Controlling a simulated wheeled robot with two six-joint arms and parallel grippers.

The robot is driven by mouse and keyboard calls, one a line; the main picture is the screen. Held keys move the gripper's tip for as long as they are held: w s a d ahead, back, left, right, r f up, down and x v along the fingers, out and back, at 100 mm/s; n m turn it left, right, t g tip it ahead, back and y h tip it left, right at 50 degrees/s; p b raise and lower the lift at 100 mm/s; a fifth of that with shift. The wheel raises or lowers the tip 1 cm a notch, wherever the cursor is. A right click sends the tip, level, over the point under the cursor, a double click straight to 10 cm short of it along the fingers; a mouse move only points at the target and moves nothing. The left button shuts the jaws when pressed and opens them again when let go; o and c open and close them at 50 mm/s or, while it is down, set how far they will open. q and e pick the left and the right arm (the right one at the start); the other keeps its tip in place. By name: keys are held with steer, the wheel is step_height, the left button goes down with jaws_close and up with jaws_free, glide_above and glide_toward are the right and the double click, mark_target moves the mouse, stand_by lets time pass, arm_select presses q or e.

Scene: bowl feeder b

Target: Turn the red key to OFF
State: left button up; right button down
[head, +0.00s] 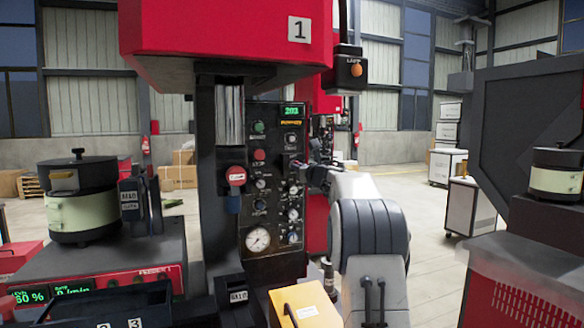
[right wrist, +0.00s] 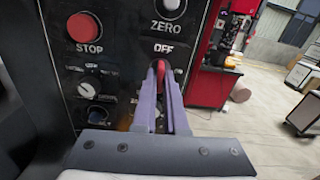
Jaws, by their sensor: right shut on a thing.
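The red key (right wrist: 161,70) is on the black control panel (right wrist: 115,70), just below the word OFF (right wrist: 163,48) in the right wrist view. My right gripper (right wrist: 163,78) is shut on it, with one purple finger on each side. The fingers hide most of the key, so I cannot tell its exact angle. In the head view my right gripper (head: 312,170) reaches the right edge of the panel (head: 272,130) and hides the key. My left gripper is not in view.
A red STOP button (right wrist: 84,27), a ZERO button (right wrist: 172,8) and a selector knob (right wrist: 91,85) sit close to the key. A pressure gauge (head: 258,239) is lower on the panel. A yellow box (head: 304,306) stands below.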

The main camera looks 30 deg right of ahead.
steer(key=c, duration=0.9)
jaws_free()
steer(key=b+v, duration=0.4)
steer(key=v, duration=0.3)
